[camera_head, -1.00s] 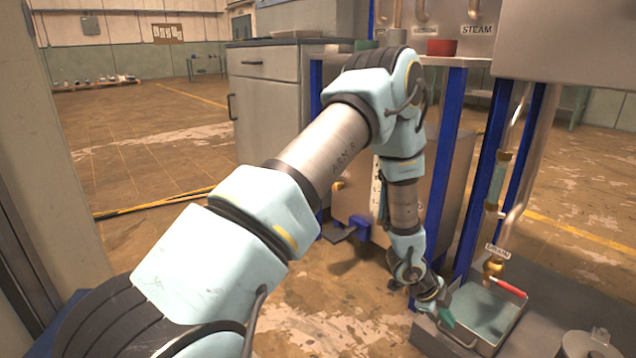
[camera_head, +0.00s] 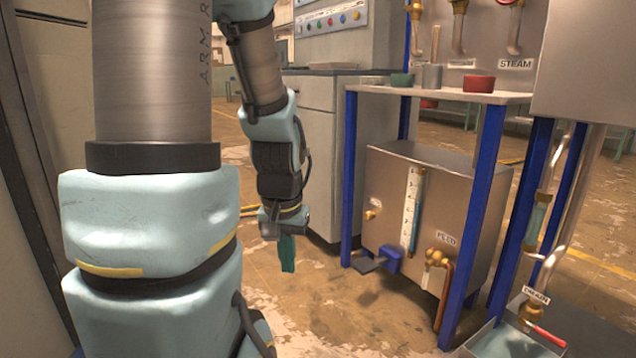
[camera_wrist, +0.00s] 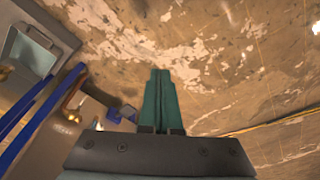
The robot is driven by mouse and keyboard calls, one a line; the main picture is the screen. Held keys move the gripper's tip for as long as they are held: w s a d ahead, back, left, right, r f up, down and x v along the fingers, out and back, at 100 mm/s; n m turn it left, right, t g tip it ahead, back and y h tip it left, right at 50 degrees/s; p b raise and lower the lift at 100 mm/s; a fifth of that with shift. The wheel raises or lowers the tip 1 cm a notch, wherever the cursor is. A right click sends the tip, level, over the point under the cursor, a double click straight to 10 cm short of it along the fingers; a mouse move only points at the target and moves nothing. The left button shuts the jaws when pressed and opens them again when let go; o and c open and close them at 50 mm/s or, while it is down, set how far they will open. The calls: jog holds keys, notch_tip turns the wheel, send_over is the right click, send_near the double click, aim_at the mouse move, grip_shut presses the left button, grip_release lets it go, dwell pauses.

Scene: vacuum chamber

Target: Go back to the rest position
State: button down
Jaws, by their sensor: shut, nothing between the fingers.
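My gripper (camera_head: 287,254) hangs from the folded arm left of the middle in the head view, its green fingers pointing down. It is in the air over the bare floor, to the left of the steel tank and apart from it. In the wrist view the two green fingers (camera_wrist: 160,100) lie side by side, shut and empty, with the worn floor beyond them.
A grey cabinet (camera_head: 318,150) is behind my arm. The drain tray (camera_head: 505,341) is at lower right.

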notch_tip(320, 180, up, 39)
jog(key=s+a+n+p, duration=0.1)
jog(key=p, duration=3.7)
jog(key=shift+s, duration=0.25)
jog(key=shift+f, duration=0.15)
